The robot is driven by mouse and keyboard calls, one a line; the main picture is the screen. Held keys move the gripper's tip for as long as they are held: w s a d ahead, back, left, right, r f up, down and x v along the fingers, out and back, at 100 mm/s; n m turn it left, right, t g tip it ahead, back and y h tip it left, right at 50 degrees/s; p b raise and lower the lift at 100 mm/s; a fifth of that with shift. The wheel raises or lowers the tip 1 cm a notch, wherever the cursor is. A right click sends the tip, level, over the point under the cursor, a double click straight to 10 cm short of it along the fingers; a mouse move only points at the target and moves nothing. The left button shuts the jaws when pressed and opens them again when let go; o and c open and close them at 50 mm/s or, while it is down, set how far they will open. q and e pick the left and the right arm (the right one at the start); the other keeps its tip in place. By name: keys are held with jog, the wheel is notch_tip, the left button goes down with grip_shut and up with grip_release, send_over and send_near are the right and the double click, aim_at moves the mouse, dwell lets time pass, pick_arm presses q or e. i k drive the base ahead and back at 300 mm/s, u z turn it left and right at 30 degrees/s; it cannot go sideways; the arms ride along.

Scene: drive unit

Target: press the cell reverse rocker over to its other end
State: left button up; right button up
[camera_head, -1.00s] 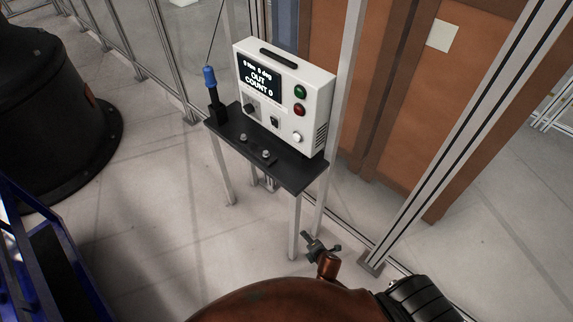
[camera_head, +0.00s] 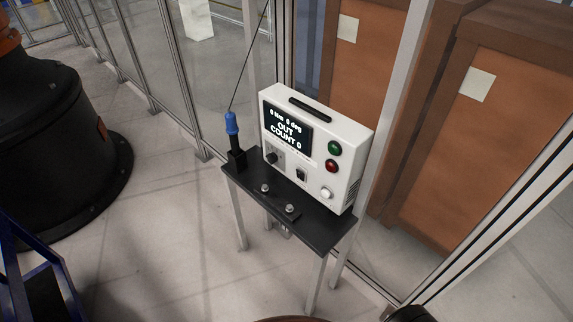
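The white control box (camera_head: 318,146) stands on a small dark shelf in the middle of the head view. Its black display (camera_head: 287,129) reads "0 Nm 0 deg OUT COUNT 0". A small black rocker (camera_head: 300,174) sits low on its front face, between a dark knob (camera_head: 273,157) and a white round button (camera_head: 326,193). Which end of the rocker is down is too small to tell. A green button (camera_head: 334,148) and a red button (camera_head: 331,166) are on the right of the face. Neither of my grippers is in view.
The dark shelf (camera_head: 316,231) stands on pale legs and bears a blue-handled tool (camera_head: 232,124) in a black holder and two small silver knobs. Clear fence panels and brown crates (camera_head: 497,150) are behind. A large black pedestal (camera_head: 60,150) is at left. The floor before the shelf is clear.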

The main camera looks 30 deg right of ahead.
aim_at(300, 174)
jog(key=z, duration=0.25)
jog(key=i, duration=0.65)
jog(key=z, duration=0.9)
jog(key=i, duration=0.45)
jog(key=z, duration=0.35)
